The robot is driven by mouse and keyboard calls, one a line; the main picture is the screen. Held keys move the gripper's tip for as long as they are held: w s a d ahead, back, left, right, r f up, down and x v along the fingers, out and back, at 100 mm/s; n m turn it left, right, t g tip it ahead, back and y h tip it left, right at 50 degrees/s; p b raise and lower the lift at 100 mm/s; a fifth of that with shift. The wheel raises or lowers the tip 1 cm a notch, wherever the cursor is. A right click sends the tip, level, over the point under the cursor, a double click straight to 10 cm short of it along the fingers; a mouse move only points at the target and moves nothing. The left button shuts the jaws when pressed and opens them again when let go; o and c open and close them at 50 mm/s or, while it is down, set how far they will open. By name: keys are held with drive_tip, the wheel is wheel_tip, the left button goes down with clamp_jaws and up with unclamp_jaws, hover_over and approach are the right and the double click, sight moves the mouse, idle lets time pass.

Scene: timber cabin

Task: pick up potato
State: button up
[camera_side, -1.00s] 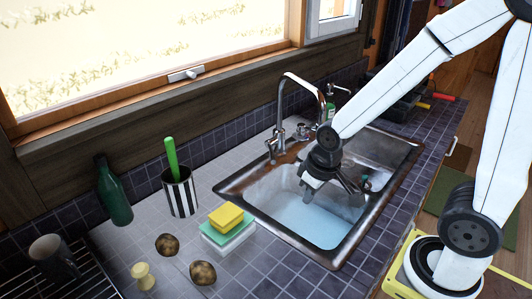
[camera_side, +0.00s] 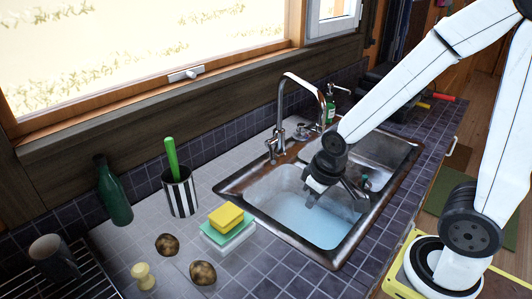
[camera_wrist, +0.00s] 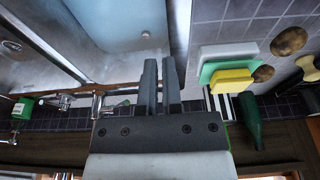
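Two brown potatoes lie on the tiled counter: one (camera_side: 167,244) behind the other (camera_side: 203,273), left of the sink in the side view. In the wrist view they are at the upper right, one potato (camera_wrist: 289,40) higher and the other (camera_wrist: 263,73) lower. My gripper (camera_side: 311,201) hangs over the sink basin, to the right of and well apart from both potatoes. In the wrist view my gripper (camera_wrist: 160,60) has its two fingers drawn close together, with only a narrow gap and nothing held between them.
A yellow and green sponge stack (camera_side: 227,225) lies between sink (camera_side: 337,262) and potatoes. A striped cup (camera_side: 180,193), green bottle (camera_side: 115,193), grey mug (camera_side: 53,257) and pale yellow knob-shaped object (camera_side: 143,275) stand nearby. The faucet (camera_side: 281,104) rises behind the basin.

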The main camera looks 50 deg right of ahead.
drive_tip(key=o, duration=1.1)
drive_tip(key=shift+o, duration=0.2)
drive_tip(key=shift+r, duration=0.1)
